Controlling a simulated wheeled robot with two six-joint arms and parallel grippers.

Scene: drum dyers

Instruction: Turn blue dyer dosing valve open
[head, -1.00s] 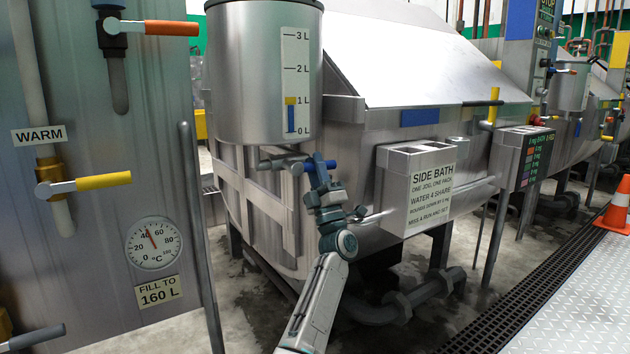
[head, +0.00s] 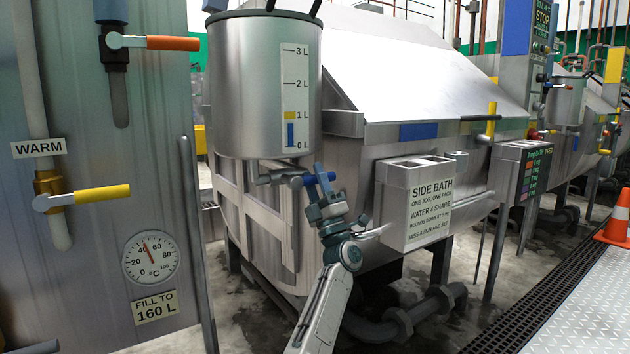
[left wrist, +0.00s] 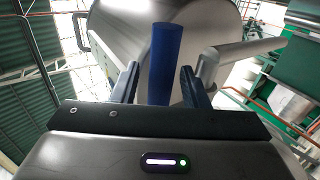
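The dosing valve (head: 278,178) sits under a steel dosing tank (head: 245,85) on the dyer with a blue plate (head: 419,131). Its blue lever (head: 331,177) points right, roughly level. My left gripper (head: 317,180) is at the lever, its fingers one on each side of it. In the left wrist view, the blue lever (left wrist: 165,60) stands between the two fingers of the left gripper (left wrist: 158,80). My right gripper is out of view.
A side bath box (head: 428,205) juts out right of the gripper. A panel with a yellow-handled valve (head: 100,194) and a dial (head: 151,257) stands at the left. A floor grate (head: 520,285) and an orange cone (head: 617,215) are at the right.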

